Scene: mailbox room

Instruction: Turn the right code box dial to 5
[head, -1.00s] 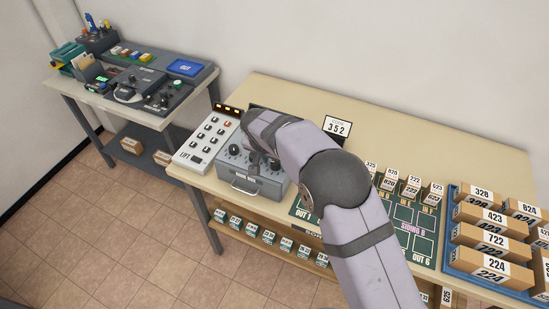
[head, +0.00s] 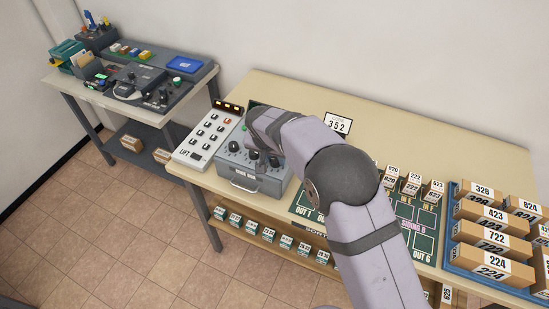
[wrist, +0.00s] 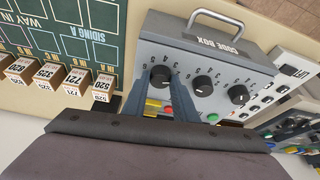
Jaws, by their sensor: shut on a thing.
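The grey code box (head: 243,180) stands on the table in the head view, with a row of black dials on its top. The left dial (head: 233,147) and the middle dial (head: 253,154) show clear of my gripper. In the wrist view, seen turned around, the right dial (wrist: 160,76) is at the left end of the row, with the middle dial (wrist: 203,87) and left dial (wrist: 238,95) beside it. My gripper (wrist: 158,88) is shut on the right dial, one finger on each side. Digits ring the dial, but its exact setting is not readable.
The lift panel (head: 208,136) stands close to the left of the code box. The green siding board (head: 425,245), small numbered blocks and a blue tray (head: 462,262) of boxes lie to the right.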

